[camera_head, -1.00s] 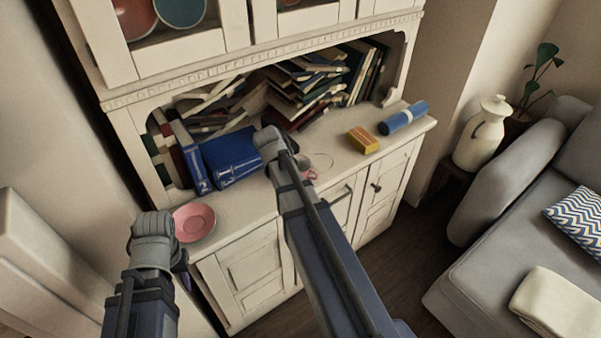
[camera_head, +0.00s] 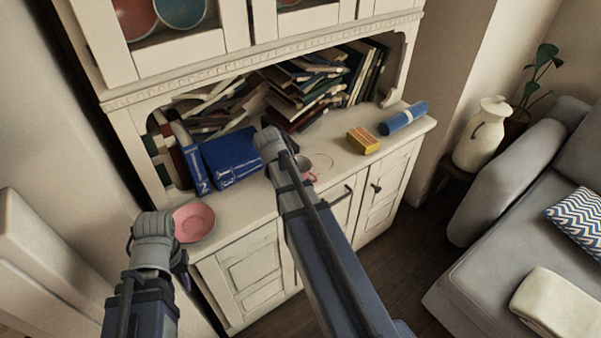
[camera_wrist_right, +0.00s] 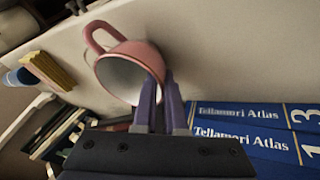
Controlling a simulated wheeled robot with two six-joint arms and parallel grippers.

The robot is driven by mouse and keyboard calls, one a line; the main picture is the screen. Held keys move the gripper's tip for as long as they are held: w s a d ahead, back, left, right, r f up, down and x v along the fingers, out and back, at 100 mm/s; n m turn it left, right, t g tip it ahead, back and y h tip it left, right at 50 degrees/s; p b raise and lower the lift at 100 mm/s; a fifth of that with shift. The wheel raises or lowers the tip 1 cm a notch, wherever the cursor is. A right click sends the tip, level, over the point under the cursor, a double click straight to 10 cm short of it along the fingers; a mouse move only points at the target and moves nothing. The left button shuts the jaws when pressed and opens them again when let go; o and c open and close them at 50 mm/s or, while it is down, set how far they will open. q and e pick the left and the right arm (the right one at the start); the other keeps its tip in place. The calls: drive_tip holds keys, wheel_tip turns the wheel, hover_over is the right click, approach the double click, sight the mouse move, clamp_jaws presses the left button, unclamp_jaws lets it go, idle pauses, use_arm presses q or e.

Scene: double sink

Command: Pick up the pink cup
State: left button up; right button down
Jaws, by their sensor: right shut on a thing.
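The pink cup (camera_head: 308,177) shows beside my right forearm above the sideboard top in the head view, partly hidden by the arm. In the right wrist view the cup (camera_wrist_right: 116,77) is tilted, with its pale inside facing the camera and its handle at upper left. My right gripper (camera_wrist_right: 163,97) is shut on the cup's rim, with the fingers at the right side of its mouth. My left gripper (camera_head: 183,271) is low at the left in the head view, just below the pink saucer; its jaws are mostly hidden by the wrist.
The pink saucer (camera_head: 193,222) lies near the sideboard's left front edge. A yellow block (camera_head: 363,141) and a blue cylinder (camera_head: 404,118) lie to the right.

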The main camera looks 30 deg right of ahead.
drive_tip(key=shift+r, duration=0.1)
idle(0.6)
wheel_tip(320, 180, up, 10)
drive_tip(key=p, duration=1)
